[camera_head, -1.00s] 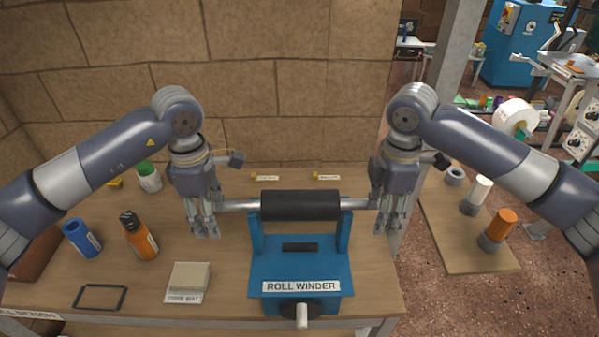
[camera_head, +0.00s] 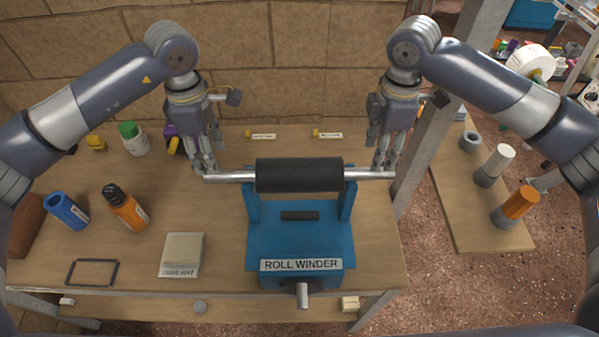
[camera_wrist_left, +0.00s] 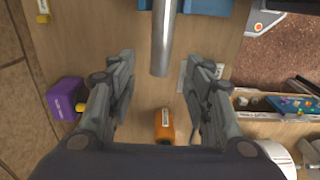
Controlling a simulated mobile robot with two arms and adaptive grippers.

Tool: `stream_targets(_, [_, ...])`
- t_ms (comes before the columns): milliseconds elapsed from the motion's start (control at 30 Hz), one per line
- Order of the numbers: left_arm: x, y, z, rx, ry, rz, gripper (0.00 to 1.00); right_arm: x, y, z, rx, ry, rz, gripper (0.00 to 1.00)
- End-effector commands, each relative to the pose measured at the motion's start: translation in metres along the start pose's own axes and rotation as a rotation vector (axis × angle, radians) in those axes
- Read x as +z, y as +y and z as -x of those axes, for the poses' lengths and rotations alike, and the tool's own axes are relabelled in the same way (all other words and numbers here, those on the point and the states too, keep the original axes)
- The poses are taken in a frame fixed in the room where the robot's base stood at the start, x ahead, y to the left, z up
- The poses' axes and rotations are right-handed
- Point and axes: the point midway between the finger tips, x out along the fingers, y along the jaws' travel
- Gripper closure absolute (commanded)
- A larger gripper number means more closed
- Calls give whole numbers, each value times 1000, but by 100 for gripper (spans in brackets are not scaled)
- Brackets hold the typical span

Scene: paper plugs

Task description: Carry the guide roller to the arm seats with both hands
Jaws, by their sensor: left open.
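The guide roller (camera_head: 300,175), a dark cylinder with bare steel shaft ends, lies level across the two blue arm seats (camera_head: 346,200) of the roll winder (camera_head: 300,240). My left gripper (camera_head: 204,168) is open and empty, its fingertips just above the left shaft end. In the left wrist view, the steel shaft (camera_wrist_left: 163,38) points in between the spread fingers of the left gripper (camera_wrist_left: 160,75), touching neither. My right gripper (camera_head: 384,164) is at the right shaft end, fingertips about level with it or slightly above. Its fingers look apart, seen nearly side-on.
An orange bottle (camera_head: 126,208), a blue cylinder (camera_head: 67,211), a code mat (camera_head: 182,254) and a black frame (camera_head: 91,272) lie on the bench left of the winder. A side shelf (camera_head: 470,215) with rollers stands right. A brick wall (camera_head: 310,60) rises behind.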

Motion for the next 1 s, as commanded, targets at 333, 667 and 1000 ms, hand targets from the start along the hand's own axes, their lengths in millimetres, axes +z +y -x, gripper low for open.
stream_targets(333, [-1, -1, -64, -4, 1, 1, 53, 0, -1, -63, -4, 0, -1, 53])
stream_targets(667, [0, 0, -89, -1, 0, 0, 53, 0, -1, -89, -2, 0, 0, 53])
stream_targets(1000, [0, 0, -90, 0, 0, 0, 69, 0, -1, -90, -2, 0, 0, 69])
